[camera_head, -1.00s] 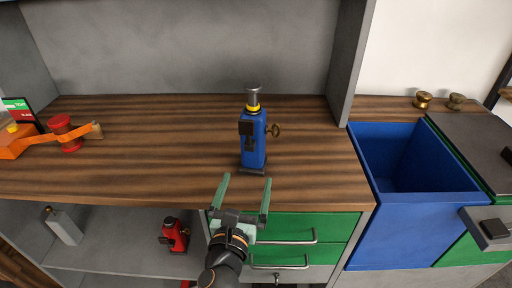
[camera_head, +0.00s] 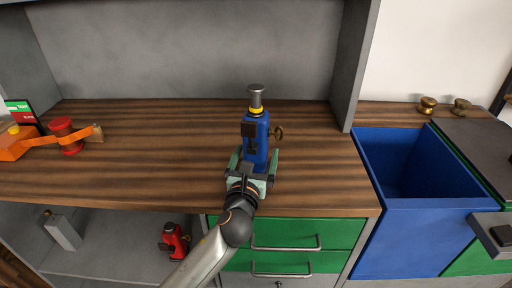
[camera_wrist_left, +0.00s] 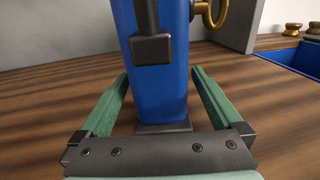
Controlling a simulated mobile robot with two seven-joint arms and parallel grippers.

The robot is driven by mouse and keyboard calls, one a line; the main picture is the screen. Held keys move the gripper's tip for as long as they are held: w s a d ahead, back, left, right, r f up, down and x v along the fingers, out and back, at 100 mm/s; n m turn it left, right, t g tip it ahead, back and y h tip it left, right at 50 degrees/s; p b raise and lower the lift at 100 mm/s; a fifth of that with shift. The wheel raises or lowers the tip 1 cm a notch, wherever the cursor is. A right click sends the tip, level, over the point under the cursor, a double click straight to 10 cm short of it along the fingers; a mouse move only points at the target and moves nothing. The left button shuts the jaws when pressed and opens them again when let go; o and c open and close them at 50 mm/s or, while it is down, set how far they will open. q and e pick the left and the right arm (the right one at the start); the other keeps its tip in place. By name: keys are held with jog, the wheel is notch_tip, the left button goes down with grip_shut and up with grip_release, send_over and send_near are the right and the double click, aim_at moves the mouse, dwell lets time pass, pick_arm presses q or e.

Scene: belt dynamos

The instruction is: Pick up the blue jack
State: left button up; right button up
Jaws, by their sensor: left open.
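The blue jack (camera_head: 262,148) stands upright on the wooden worktop, with a yellow ring, a grey metal top and a brass key-shaped knob on its right side. My left gripper (camera_head: 255,163) is open at the jack's base, with one green finger on each side of it. In the left wrist view the jack's blue body (camera_wrist_left: 158,80) rises between the two open fingers (camera_wrist_left: 160,95), with a visible gap on both sides. The jack's top is cut off in that view. My right gripper is not in view.
The wooden worktop (camera_head: 170,160) is clear around the jack. A blue bin (camera_head: 425,225) stands at the right. An orange device (camera_head: 18,147) with a red spool (camera_head: 66,134) is at the left. A red jack (camera_head: 174,241) sits on the shelf below, beside green drawers (camera_head: 310,232).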

pick_arm(q)
jog(key=shift+c, duration=0.4)
grip_shut()
dwell(0.4)
jog(key=shift+w+r, duration=0.1)
jog(key=shift+r, duration=0.2)
